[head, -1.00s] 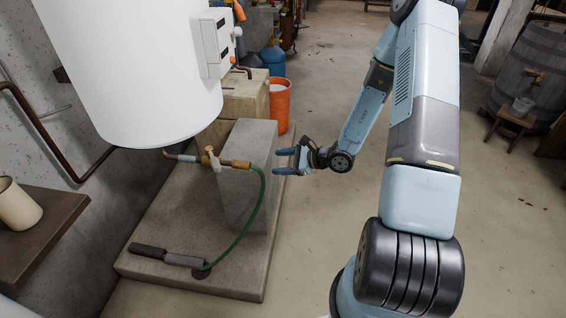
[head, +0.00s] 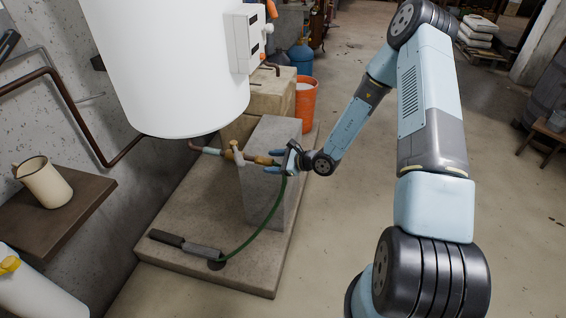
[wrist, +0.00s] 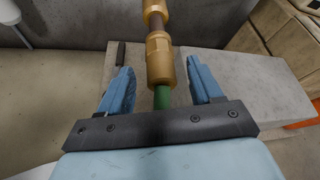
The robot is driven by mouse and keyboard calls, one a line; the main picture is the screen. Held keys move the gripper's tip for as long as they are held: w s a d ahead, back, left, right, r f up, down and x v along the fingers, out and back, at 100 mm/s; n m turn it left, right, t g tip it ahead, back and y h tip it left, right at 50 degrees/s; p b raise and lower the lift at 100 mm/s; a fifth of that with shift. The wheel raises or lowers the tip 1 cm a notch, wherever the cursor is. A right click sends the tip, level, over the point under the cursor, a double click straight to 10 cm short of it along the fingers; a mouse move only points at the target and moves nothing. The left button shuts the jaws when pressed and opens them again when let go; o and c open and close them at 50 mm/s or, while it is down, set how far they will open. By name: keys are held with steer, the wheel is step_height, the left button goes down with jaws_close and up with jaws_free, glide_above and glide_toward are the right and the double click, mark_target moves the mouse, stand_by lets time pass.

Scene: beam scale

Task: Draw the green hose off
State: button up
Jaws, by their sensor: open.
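The green hose (head: 256,238) runs from the brass fitting (head: 262,160) under the white tank, curving down to a dark drain spot on the concrete slab. In the wrist view the hose's end (wrist: 162,98) meets the brass fitting (wrist: 159,60) and lies between my two blue fingers, with space on both sides. My gripper (head: 277,161) is open around the hose end, and it also shows in the wrist view (wrist: 161,88). The fingers partly hide the joint in the head view.
A brass valve (head: 235,153) sits left of the fitting. A concrete block (head: 270,205) stands just behind and beside it. The white tank (head: 170,70) hangs above. An orange bucket (head: 306,100) stands behind. Open floor lies to the right.

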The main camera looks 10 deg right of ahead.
steer(key=shift+w+a+f, duration=0.15)
steer(key=shift+w+a, duration=0.05)
steer(key=shift+a, duration=0.25)
jaws_close()
steer(key=s+d, duration=0.2)
steer(key=d, duration=0.4)
stand_by(2.0)
stand_by(0.5)
step_height(320, 180, up, 8)
stand_by(1.4)
stand_by(0.4)
